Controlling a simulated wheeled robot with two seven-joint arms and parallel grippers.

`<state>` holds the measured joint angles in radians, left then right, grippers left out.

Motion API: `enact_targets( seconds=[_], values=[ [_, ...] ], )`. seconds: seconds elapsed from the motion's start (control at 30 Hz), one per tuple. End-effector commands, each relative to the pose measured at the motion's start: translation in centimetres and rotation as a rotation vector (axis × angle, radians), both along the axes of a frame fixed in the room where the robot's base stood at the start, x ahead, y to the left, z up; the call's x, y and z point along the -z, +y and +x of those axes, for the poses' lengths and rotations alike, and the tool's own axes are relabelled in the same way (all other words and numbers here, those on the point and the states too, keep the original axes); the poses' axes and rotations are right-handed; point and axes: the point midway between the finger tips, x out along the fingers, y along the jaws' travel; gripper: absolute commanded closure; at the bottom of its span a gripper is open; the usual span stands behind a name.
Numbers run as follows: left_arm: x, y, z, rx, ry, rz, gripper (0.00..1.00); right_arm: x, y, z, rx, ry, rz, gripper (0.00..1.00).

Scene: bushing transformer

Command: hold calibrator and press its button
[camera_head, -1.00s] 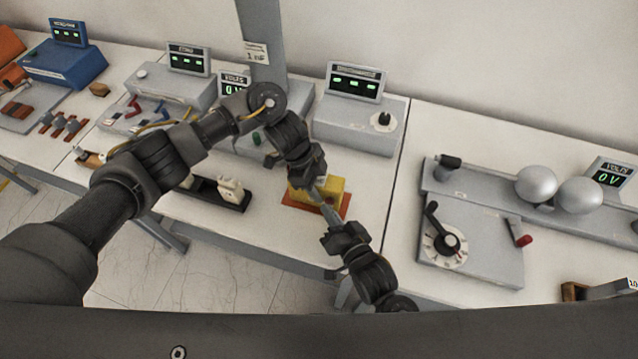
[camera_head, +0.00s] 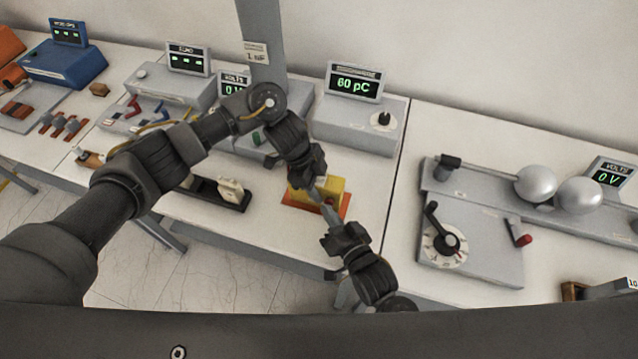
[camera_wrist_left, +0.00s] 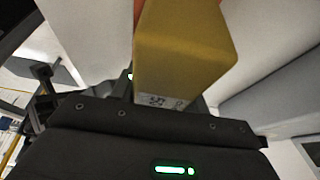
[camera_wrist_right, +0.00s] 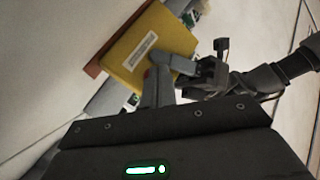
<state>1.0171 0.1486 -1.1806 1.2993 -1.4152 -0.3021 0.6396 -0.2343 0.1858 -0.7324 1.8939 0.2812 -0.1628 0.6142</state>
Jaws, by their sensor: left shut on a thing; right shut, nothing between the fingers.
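The yellow calibrator (camera_head: 329,187) sits on an orange-red base (camera_head: 300,199) on the table. My left gripper (camera_head: 318,180) is shut on the calibrator, which fills the left wrist view (camera_wrist_left: 180,50). My right gripper (camera_head: 325,205) is shut and empty, its fingertips against or very close to the near side of the calibrator. The button is mostly hidden there.
A grey meter box with a display (camera_head: 354,84) reading 60 pC stands behind the calibrator. A dark tray with white blocks (camera_head: 215,194) lies to the left. A grey crank unit (camera_head: 470,250) and metal spheres (camera_head: 536,184) stand to the right.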

Motion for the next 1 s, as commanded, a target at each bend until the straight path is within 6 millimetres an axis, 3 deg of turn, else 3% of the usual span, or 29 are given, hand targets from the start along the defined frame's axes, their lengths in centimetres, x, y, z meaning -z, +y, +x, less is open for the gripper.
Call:
enact_targets(
  seconds=[0.6, 1.0],
  values=[
    [0.0, 0.0, 0.1, -0.002, -0.002, 0.0, 0.89, 0.0, 1.7, -5.3, 0.0, 0.002, 0.002, 1.0],
    [0.0, 0.0, 0.1, -0.002, -0.002, 0.0, 0.89, 0.0, 1.9, -5.7, -0.001, 0.0, 0.0, 1.0]
  ],
)
